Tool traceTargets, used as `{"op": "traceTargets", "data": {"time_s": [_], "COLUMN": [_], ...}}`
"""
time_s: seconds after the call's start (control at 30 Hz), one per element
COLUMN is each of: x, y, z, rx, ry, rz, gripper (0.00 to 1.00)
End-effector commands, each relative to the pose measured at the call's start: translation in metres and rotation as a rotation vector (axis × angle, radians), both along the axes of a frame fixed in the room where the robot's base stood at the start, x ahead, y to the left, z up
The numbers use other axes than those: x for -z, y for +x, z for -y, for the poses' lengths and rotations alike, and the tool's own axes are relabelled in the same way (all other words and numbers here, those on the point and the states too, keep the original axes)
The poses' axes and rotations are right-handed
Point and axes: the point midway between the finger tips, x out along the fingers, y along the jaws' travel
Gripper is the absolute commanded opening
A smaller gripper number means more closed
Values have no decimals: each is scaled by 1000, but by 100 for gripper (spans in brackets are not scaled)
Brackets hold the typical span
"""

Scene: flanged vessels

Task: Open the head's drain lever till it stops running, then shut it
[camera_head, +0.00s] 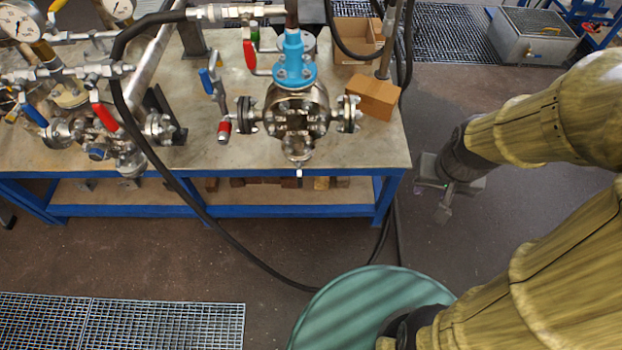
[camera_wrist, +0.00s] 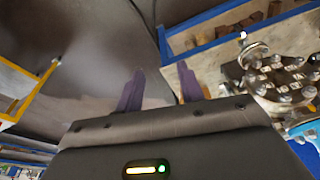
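A steel flanged vessel (camera_head: 297,112) with a bright blue head piece (camera_head: 294,62) stands on the bench. A red lever (camera_head: 250,55) hangs beside the blue piece, with a small green handle (camera_head: 254,28) above it. A blue-handled valve (camera_head: 207,82) and a red-capped fitting (camera_head: 224,129) are left of the vessel. I cannot tell which lever is the drain's, nor see any liquid running. My gripper (camera_head: 443,213) is right of the bench, apart from the vessel. In the wrist view its two fingers (camera_wrist: 160,88) are spread with nothing between; the vessel (camera_wrist: 278,82) is at right.
The bench (camera_head: 345,150) has a blue frame and a lower shelf. A second valve assembly (camera_head: 95,130) with gauges stands at left. A cardboard box (camera_head: 373,97) sits right of the vessel. A black hose (camera_head: 170,172) loops down to a green drum (camera_head: 365,300). Open floor lies before the bench.

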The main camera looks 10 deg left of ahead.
Motion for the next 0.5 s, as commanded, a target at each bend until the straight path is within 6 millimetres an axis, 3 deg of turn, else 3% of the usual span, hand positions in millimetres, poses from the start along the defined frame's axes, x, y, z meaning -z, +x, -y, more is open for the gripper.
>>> {"op": "traceTargets", "data": {"time_s": [0.37, 0.5], "x": [0, 13], "y": [0, 8], "z": [0, -1], "rx": [-1, -25], "ry": [0, -9], "rz": [0, 18], "gripper": [38, 38]}}
